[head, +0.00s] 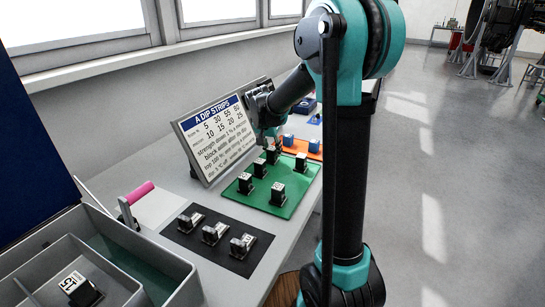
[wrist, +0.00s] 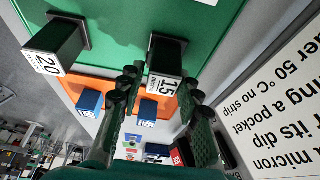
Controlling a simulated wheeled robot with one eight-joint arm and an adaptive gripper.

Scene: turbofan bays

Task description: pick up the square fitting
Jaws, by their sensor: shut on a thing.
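My gripper (wrist: 160,98) is shut on a black block labelled 15 (wrist: 163,75), with one finger on each side of it. The block has a square base and stands upright at the green mat (wrist: 110,30); I cannot tell whether it is lifted. Nothing is marked as the square fitting. A similar block labelled 20 (wrist: 58,45) stands apart to the left in the wrist view. In the head view my gripper (head: 272,138) is low over the far part of the green mat (head: 262,202), partly hiding what it holds. Several other black blocks (head: 278,193) stand there.
An orange mat with blue blocks (head: 314,145) lies beyond. A tilted sign (head: 216,135) stands close beside my gripper. A dark mat (head: 187,238) with three blocks, a pink-handled tool (head: 138,193) and a grey bin (head: 185,290) are nearer. Open floor lies right.

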